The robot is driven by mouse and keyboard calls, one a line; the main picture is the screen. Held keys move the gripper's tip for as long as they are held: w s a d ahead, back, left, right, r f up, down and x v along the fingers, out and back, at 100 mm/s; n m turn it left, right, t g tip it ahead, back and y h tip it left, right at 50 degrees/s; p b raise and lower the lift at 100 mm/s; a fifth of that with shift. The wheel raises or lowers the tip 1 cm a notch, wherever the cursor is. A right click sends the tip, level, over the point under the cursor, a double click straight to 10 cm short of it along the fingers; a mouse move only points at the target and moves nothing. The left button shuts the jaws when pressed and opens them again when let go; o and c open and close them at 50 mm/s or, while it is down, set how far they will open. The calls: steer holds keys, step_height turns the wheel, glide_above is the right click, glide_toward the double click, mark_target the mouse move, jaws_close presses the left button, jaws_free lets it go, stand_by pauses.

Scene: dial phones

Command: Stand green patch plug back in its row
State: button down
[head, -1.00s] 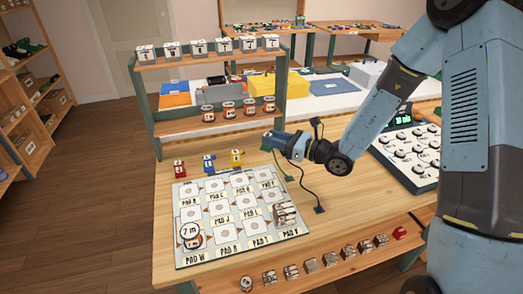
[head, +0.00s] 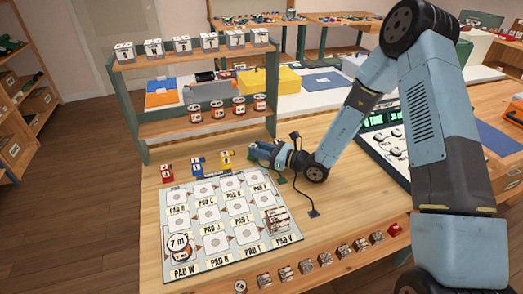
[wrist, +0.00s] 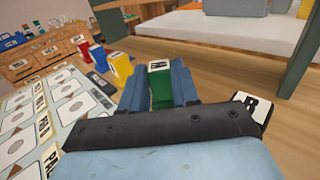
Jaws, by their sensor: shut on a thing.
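The green patch plug (wrist: 160,90) stands between the two blue fingers of my gripper (wrist: 159,84) in the wrist view, shut on it. In the head view the plug is mostly hidden by my gripper (head: 257,150), which is low over the table, just right of the row. The row holds a red plug (head: 167,173), a blue plug (head: 197,165) and a yellow plug (head: 227,159), all upright behind the pad board. The wrist view shows the yellow plug (wrist: 119,68) nearest, left of my fingers. I cannot tell whether the green plug touches the table.
The pad board (head: 175,262) lies in front of the row, with stacked pieces on it. A shelf rack (head: 190,128) with jars stands behind. A dark cable (head: 299,190) hangs by my wrist onto the table. A white lettered block (wrist: 252,108) is right of my gripper.

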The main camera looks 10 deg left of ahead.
steer(key=shift+f, duration=0.2)
steer(key=c, duration=0.8)
jaws_free()
steer(key=shift+f, duration=0.1)
steer(key=shift+c, duration=0.2)
steer(key=v, duration=1.2)
steer(key=shift+s, duration=0.1)
steer(key=shift+r, duration=0.25)
